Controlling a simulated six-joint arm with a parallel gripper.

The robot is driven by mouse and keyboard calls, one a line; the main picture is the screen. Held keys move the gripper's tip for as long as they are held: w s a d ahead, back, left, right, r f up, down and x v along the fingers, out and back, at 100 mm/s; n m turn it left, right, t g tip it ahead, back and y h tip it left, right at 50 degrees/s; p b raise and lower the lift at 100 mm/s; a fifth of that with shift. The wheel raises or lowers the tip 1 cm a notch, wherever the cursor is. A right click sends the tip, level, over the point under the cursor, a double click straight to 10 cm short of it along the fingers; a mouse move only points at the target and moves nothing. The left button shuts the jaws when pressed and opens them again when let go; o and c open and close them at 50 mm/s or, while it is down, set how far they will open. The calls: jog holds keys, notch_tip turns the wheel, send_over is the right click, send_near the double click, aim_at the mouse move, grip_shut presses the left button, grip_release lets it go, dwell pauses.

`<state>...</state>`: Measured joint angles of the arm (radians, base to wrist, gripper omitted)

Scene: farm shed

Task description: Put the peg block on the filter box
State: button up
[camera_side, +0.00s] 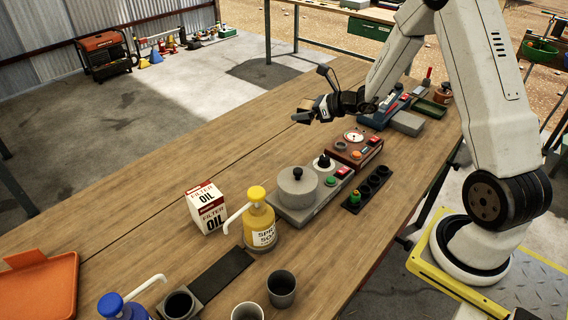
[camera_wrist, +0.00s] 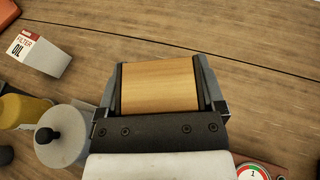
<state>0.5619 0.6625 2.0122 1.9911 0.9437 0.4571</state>
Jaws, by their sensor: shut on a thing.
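The filter box (camera_side: 207,210) is a white and red carton marked FILTER OIL, standing upright on the wooden bench. It shows at the upper left of the wrist view (camera_wrist: 39,51). My gripper (camera_wrist: 157,84) is shut on a plain light-wood block, which I take as the peg block (camera_wrist: 157,86); its smooth face fills the space between the fingers. In the side view my gripper (camera_side: 312,112) is raised above the bench, farther back and to the right of the filter box. The block is mostly hidden there by the fingers.
A yellow spray soap bottle (camera_side: 259,222) stands close to the right of the filter box. A grey scale-like unit (camera_side: 297,190), a red-brown gauge box (camera_side: 354,149) and a black socket strip (camera_side: 366,190) line the bench's right side. The bench behind the box is clear.

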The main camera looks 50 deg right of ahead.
jog(key=s+a+r+n+g+y, duration=0.2)
jog(key=s+a+n, duration=0.1)
jog(key=a, duration=0.7)
jog(key=s+a+r+n+g+y, duration=0.3)
jog(key=s+a, duration=0.1)
jog(key=a, duration=0.6)
jog(key=s+a+r+n+g+y, duration=0.2)
jog(key=s+a+n, duration=0.1)
jog(key=a, duration=0.7)
jog(key=shift+s+a+r+g+y, duration=0.1)
jog(key=shift+s+r+g+y, duration=0.2)
jog(key=shift+s+y, duration=0.1)
jog(key=shift+w, duration=0.1)
jog(key=shift+w, duration=0.1)
jog(key=w+a+f, duration=0.2)
jog(key=w+f, duration=0.2)
jog(key=w, duration=0.4)
send_over(202, 195)
jog(key=s, duration=0.1)
jog(key=f, duration=0.4)
jog(key=shift+d, duration=0.2)
jog(key=shift+w+a+f, duration=0.15)
jog(key=shift+w+f, duration=0.35)
jog(key=shift+f, duration=0.15)
